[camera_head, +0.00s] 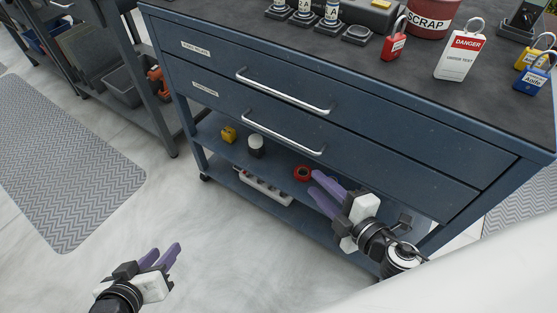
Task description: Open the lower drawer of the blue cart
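The blue cart (178,85) has two drawers, one above the other, and both look closed. The lower drawer (390,162) has a silver bar handle (284,134). The upper drawer (400,120) has a similar handle (282,92). My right gripper (318,190) is in front of the cart, below the lower handle and to its right, apart from it. Its purple fingers point up and left with a gap between them, and nothing shows in them. My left gripper (164,254) is low at the left over the floor, away from the cart, its fingers apart and empty.
On the cart top stand a red padlock (394,43), a danger tag (460,54), a scrap bin (430,16) and several bottles. The open shelf holds a yellow item (229,134), a white-topped jar (256,146) and red tape (302,173). A grey mat (65,160) lies left.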

